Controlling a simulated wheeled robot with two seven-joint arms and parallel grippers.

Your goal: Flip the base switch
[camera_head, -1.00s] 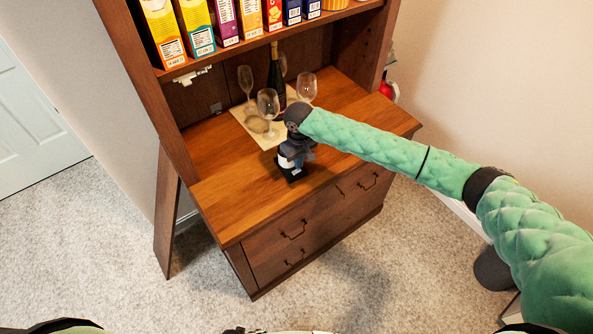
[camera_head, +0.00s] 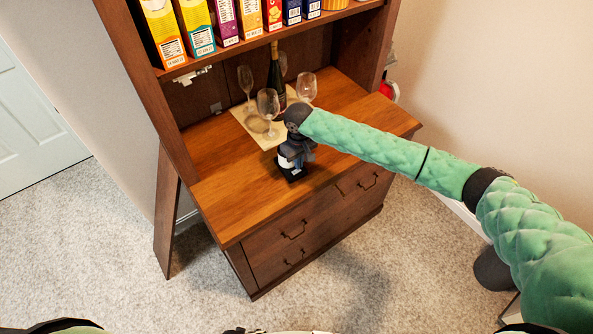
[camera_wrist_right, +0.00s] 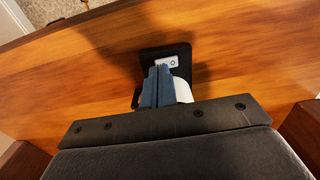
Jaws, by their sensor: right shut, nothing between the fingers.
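A small device with a black base (camera_head: 292,173) stands on the hutch's wooden counter, near its front edge. In the right wrist view its black base (camera_wrist_right: 180,50) carries a small white switch (camera_wrist_right: 167,62) with a round mark. A rounded white part of the device (camera_wrist_right: 183,90) shows beside my fingers, and the rest is hidden behind them. My right gripper (camera_head: 303,152) reaches down over the device. In the right wrist view its blue-grey fingers (camera_wrist_right: 158,72) are shut and empty, with the tips right at the switch; I cannot tell whether they touch it. My left gripper is out of view.
Behind the device, wine glasses (camera_head: 268,103) and a dark bottle (camera_head: 276,75) stand on a light mat (camera_head: 245,117). Cereal boxes (camera_head: 197,25) line the shelf above. The counter's left part (camera_head: 220,190) is clear.

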